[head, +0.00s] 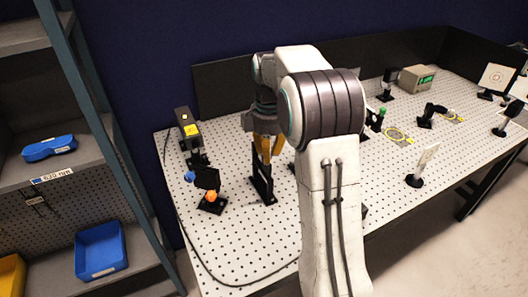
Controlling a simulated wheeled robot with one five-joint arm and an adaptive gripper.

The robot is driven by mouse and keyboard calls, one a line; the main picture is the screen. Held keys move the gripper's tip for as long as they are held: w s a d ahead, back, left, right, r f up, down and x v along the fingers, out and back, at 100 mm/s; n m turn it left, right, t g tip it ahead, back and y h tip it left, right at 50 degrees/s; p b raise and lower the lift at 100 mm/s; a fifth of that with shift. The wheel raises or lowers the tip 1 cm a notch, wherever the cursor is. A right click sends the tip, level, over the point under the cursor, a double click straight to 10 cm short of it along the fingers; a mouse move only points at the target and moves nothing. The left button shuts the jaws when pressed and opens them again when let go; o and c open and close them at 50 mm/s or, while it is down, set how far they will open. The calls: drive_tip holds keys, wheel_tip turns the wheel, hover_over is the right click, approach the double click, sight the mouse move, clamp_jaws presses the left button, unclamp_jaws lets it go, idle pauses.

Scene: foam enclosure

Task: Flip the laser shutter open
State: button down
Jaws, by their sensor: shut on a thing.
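My gripper (265,146) has yellow-orange fingers and points down at the left half of the perforated table. It is shut on the top of a black upright mount (262,182) with a flat base; the grip itself is partly hidden by my arm. To its left stands a small dark plate (207,178) with an orange knob (211,196) low on it and a blue part at its left. This looks like the laser shutter, but I cannot tell for certain, nor whether it is open. Behind it is a black laser box (187,127) with a yellow label.
A dark cable runs along the table's left and front edges. Several optics mounts, yellow cable coils (397,135) and a grey instrument (416,79) stand at the right. A shelf with blue bins (101,249) is at the left. My arm hides the table's middle.

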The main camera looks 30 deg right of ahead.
drive_tip(key=shift+s+f, duration=0.2)
drive_tip(key=shift+s, duration=0.05)
drive_tip(key=c, duration=1.6)
unclamp_jaws()
drive_tip(key=o, duration=0.5)
drive_tip(key=shift+r, duration=0.1)
drive_tip(key=shift+r, duration=0.1)
drive_tip(key=shift+r, duration=0.3)
wheel_tip(320, 180, up, 11)
drive_tip(key=shift+r, duration=0.1)
